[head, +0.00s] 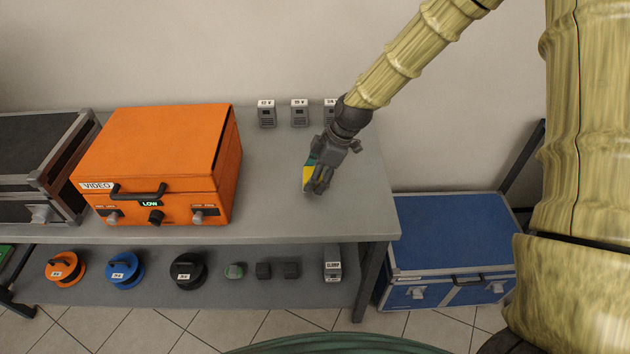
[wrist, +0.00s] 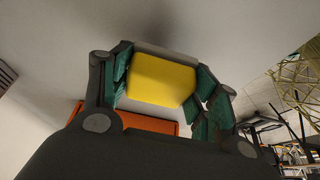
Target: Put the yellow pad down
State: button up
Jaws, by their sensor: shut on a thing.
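The yellow pad (wrist: 160,80) is between the green-padded fingers of my gripper (wrist: 163,90) in the wrist view, and the fingers are shut on it. In the head view my gripper (head: 315,182) is over the right part of the grey table (head: 275,200), and a small part of the yellow pad (head: 308,174) shows at its left side. The rest of the pad is hidden by the fingers there. I cannot tell whether the pad touches the table top.
An orange case (head: 165,145) labelled VIDEO stands left of my gripper. Small grey labelled boxes (head: 299,114) stand along the back. A lower shelf (head: 215,290) holds reels and small blocks. A blue case (head: 450,245) is on the floor at right. The table top around my gripper is clear.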

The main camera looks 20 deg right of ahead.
jog(key=shift+f, duration=1.3)
jog(key=shift+f, duration=0.15)
jog(key=o, duration=1.3)
jog(key=shift+b+v, duration=0.7)
jog(key=shift+v, duration=5.45)
